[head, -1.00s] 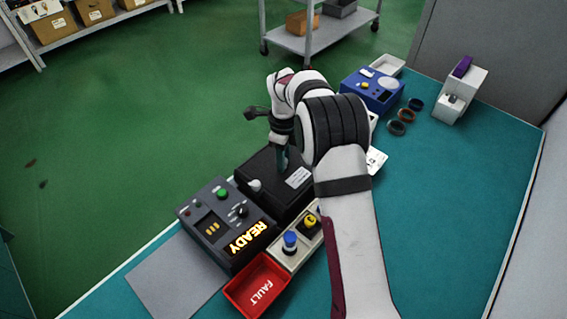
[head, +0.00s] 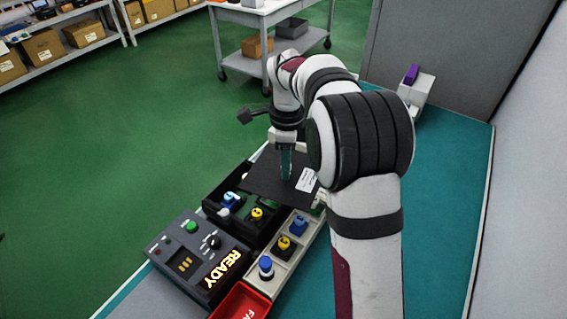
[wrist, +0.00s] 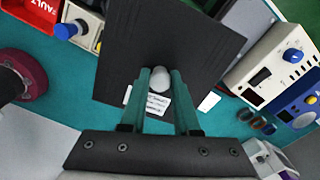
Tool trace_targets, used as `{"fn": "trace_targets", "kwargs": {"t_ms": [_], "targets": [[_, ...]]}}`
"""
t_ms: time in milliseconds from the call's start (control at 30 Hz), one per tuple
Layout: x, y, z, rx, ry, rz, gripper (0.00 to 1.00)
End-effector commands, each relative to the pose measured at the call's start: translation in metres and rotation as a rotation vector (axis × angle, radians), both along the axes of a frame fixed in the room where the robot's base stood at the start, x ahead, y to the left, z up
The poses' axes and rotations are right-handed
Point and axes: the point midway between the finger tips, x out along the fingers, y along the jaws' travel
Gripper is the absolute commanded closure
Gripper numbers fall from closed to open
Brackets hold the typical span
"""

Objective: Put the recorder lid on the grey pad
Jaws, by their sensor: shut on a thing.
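The recorder lid (head: 262,178) is a flat dark panel with a white label. My gripper (head: 287,170) is shut on its pale knob and holds the lid raised and tilted above the back part of the open black recorder box (head: 212,207). In the wrist view the lid (wrist: 205,48) spreads beyond the green fingers (wrist: 158,82), with the knob between them. The grey pad (head: 152,299) shows only in part at the bottom left of the head view, beyond the READY unit and well apart from the lid.
Blue and yellow parts sit inside the box. The dark READY unit (head: 187,252), a pale tray (head: 290,265) of blue and yellow parts and a red FAULT tray (head: 238,304) stand close by. In the wrist view, a white instrument (wrist: 262,65) stands right of the lid.

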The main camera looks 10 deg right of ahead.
Motion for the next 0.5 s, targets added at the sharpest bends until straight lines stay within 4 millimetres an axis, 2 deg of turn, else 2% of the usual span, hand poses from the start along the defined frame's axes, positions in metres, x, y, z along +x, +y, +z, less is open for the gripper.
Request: {"fn": "trace_targets", "kwargs": {"t_ms": [267, 367, 500], "targets": [[-0.016, 0.105, -0.021, -0.001, 0.004, 0.711, 1.0], [-0.032, 0.15, -0.031, -0.001, 0.006, 1.037, 1.0], [-0.064, 0.213, -0.044, 0.0, 0.006, 1.524, 1.0]]}}
